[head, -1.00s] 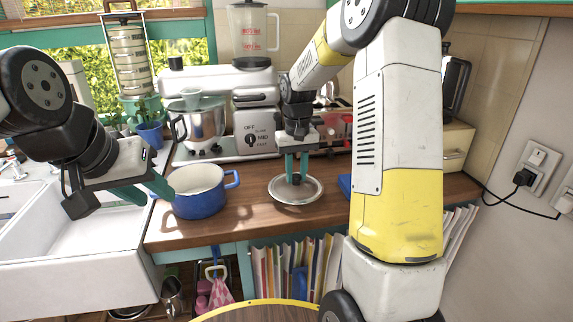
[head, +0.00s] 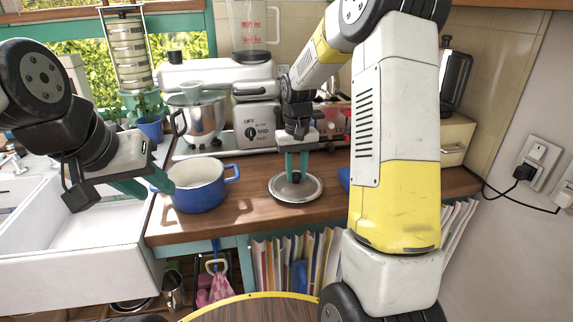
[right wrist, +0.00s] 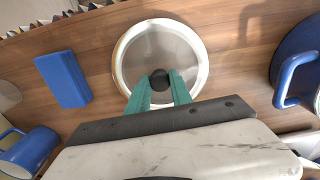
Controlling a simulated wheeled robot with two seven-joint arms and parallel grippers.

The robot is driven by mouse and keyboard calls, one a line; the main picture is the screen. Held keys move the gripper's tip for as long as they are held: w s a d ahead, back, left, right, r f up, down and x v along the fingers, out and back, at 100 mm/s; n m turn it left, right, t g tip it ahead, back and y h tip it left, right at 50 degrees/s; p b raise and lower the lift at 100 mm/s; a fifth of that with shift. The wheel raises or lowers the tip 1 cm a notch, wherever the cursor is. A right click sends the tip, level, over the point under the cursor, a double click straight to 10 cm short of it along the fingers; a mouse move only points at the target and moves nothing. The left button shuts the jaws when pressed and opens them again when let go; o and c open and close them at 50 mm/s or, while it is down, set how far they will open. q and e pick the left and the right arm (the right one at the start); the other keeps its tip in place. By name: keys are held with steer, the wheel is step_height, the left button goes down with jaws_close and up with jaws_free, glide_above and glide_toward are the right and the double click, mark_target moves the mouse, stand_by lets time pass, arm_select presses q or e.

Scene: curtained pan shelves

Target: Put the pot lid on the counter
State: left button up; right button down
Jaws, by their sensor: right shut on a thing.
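The pot lid (head: 283,196) is a round disc with a pale rim and a dark knob. It lies flat at the counter (head: 250,212), right of the blue pot (head: 198,199); whether it fully touches the wood is hard to tell. My right gripper (head: 296,174) points down from above, shut on the lid's knob. In the right wrist view the green fingers (right wrist: 160,84) flank the knob, with the lid (right wrist: 160,48) beyond. My left gripper (head: 147,184) is open and empty, beside the pot's left side. The pot is uncovered.
A mixer (head: 203,118) and a white appliance (head: 256,128) stand behind. The sink (head: 85,225) is at the left. A blue box (right wrist: 63,78) and a blue mug (right wrist: 30,152) lie to the left in the right wrist view. Bare wood shows around the lid.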

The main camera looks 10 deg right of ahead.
steer(key=shift+f, duration=0.2)
steer(key=c, duration=1.1)
jaws_free()
steer(key=shift+o, duration=0.2)
steer(key=c, duration=0.4)
steer(key=shift+r, duration=7.45)
